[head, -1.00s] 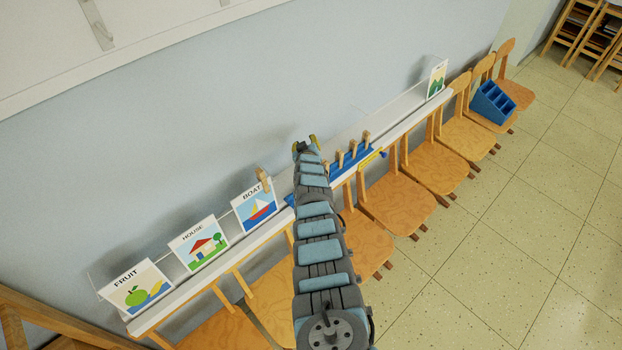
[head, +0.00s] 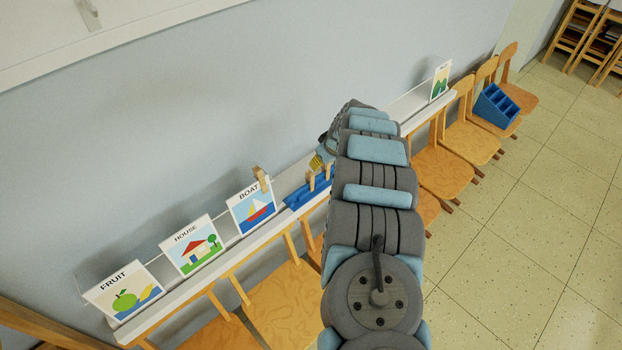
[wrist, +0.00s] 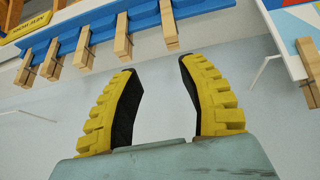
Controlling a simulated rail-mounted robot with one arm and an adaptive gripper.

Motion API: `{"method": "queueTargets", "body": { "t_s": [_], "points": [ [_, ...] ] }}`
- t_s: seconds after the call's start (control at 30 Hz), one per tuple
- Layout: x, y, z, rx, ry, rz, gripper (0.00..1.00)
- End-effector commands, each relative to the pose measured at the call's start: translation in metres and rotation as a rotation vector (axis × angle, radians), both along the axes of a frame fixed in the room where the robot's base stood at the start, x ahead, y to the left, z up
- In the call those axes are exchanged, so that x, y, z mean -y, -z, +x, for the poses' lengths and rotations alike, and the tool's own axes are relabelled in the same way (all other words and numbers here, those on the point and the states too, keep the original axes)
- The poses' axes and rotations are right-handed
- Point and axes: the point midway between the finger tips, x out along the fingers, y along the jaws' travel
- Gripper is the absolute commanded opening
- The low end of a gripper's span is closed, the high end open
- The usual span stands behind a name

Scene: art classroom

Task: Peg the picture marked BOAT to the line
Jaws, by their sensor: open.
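The BOAT picture (head: 253,208) leans on the white ledge, third from the left. A wooden peg (head: 261,179) stands at its top edge near the right corner; I cannot tell whether the line is in its jaws. The picture's edge (wrist: 291,22) and this peg (wrist: 309,68) also show at the right of the wrist view. My gripper (wrist: 162,92) is open, with two yellow fingers and nothing between them. It is near the blue peg rack (wrist: 110,28), which holds several wooden pegs. In the head view my arm hides most of the gripper and part of the rack.
The HOUSE picture (head: 193,246) and the FRUIT picture (head: 124,294) stand left of BOAT. Another picture (head: 440,80) stands at the ledge's far end. Chairs (head: 290,304) line the ledge, and a blue compartment box (head: 495,105) sits on one. The floor at right is clear.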

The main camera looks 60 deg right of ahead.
Motion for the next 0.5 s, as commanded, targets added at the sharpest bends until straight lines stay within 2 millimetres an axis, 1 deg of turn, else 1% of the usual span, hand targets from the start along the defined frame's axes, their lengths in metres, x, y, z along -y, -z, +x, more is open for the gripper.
{"method": "queueTargets", "body": {
  "t_s": [0.1, 0.27, 0.37, 0.5],
  "points": [
    [-0.010, -0.005, -0.003, 0.001, -0.026, 0.037, 0.41],
    [-0.014, -0.004, -0.003, -0.001, -0.040, 0.053, 0.41],
    [-0.013, 0.003, 0.000, -0.001, -0.040, 0.050, 0.41],
    [-0.013, 0.021, 0.006, -0.004, -0.043, 0.054, 0.41]
  ]
}}
